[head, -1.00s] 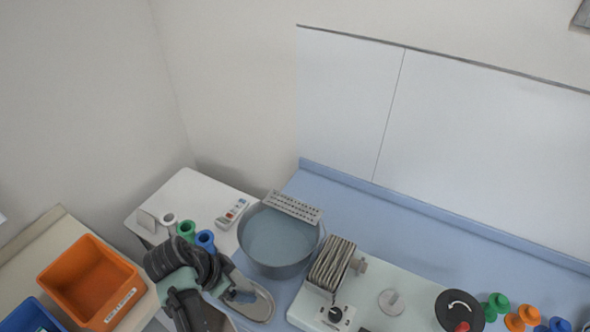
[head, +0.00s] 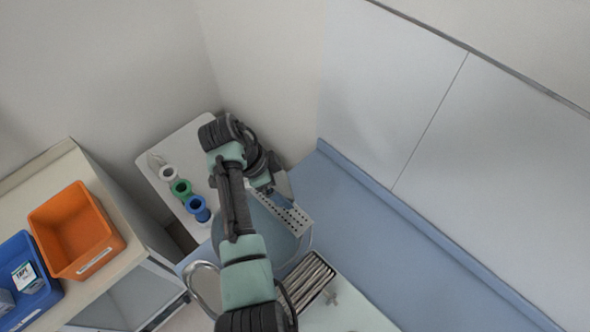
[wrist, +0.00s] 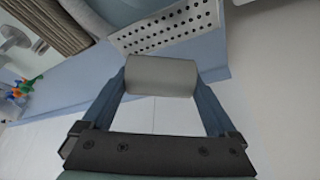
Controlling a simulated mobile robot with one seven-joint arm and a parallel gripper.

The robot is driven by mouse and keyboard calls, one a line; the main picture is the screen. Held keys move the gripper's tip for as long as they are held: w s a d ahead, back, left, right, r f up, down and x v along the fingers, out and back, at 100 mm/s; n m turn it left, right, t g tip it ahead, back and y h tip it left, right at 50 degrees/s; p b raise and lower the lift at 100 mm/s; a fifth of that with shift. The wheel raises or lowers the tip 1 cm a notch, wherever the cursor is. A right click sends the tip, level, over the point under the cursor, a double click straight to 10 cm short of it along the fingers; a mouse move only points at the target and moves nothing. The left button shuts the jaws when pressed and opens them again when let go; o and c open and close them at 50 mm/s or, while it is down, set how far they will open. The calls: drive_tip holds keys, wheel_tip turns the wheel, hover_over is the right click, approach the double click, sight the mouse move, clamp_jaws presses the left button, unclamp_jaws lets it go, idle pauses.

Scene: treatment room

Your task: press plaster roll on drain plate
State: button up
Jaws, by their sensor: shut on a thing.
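The drain plate is a pale perforated strip on the basin's rim; it shows in the head view (head: 284,212) and at the top of the wrist view (wrist: 168,27). In the wrist view my gripper (wrist: 161,80) is shut on the plaster roll (wrist: 161,75), a short pale grey cylinder lying crosswise between the two blue fingers. The roll appears just beside the plate's edge; I cannot tell whether they touch. In the head view my arm hides the roll and part of the basin (head: 275,243).
White, green (head: 181,189) and blue (head: 197,207) cup-like pieces stand on the white side table (head: 205,145). An orange bin (head: 78,230) and blue bin (head: 28,275) are at left. A metal tray (head: 205,285) and slatted rack (head: 308,280) flank the basin. The blue counter at right is clear.

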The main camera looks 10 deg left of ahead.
drive_tip(key=shift+s+a+f+b, duration=0.15)
drive_tip(key=shift+s+f+b, duration=0.1)
drive_tip(key=shift+f+b, duration=2.15)
drive_tip(key=shift+f, duration=0.45)
drive_tip(key=shift+w, duration=0.1)
drive_tip(key=shift+f+b, duration=0.5)
drive_tip(key=shift+f, duration=0.05)
drive_tip(key=shift+f, duration=0.15)
drive_tip(key=shift+s, duration=0.2)
wheel_tip(320, 180, up, 7)
drive_tip(key=p, duration=0.6)
drive_tip(key=shift+w, duration=0.15)
